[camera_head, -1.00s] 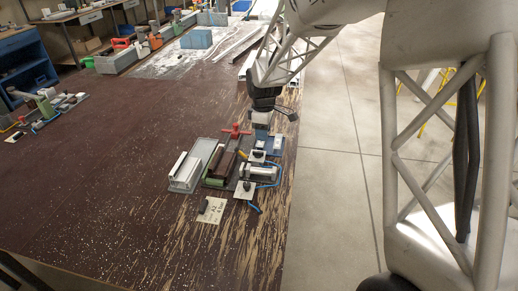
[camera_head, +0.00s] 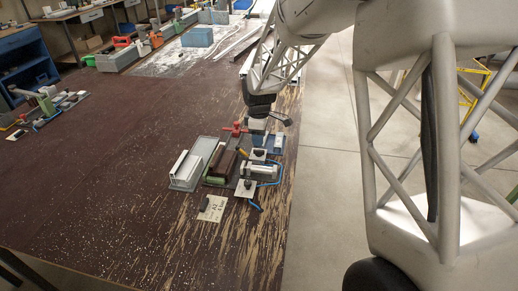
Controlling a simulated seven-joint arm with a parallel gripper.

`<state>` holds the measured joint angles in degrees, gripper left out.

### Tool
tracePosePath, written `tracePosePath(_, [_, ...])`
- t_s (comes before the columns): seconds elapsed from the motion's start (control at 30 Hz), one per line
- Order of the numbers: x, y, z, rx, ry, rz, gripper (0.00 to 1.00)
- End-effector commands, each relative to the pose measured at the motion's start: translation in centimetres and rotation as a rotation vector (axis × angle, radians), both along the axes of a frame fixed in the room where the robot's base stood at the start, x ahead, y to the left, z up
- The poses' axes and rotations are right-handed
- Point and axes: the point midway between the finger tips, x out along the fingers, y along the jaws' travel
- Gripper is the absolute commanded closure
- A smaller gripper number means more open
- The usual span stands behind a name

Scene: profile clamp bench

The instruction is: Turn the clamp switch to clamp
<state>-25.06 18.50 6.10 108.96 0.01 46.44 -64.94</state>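The clamp fixture (camera_head: 216,180) stands on the dark worn bench near its right edge. It carries a brown block (camera_head: 222,162), a red handle (camera_head: 236,129) and a silver cylinder with blue hose (camera_head: 262,170). Small black switches on pale plates show at the cylinder's back (camera_head: 258,153), at its left (camera_head: 247,184) and on the front label plate (camera_head: 205,204). I cannot tell which is the clamp switch, nor read their positions. My gripper (camera_head: 258,138) points down over the back right of the fixture, close to the rear switch. Its fingers are too small and hidden to judge; contact is unclear.
A light metal profile (camera_head: 183,168) lies in a grey tray at the fixture's left. Another small fixture (camera_head: 47,104) stands at the far left. Blue blocks (camera_head: 198,37) and long profiles lie at the back. The bench's front left is clear.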

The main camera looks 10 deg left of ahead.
Motion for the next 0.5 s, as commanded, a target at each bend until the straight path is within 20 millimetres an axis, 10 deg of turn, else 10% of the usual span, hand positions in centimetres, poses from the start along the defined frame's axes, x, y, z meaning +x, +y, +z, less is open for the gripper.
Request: tracePosePath(0.5, [0.0,0.0,-5.3,0.0,0.001,0.0,0.62])
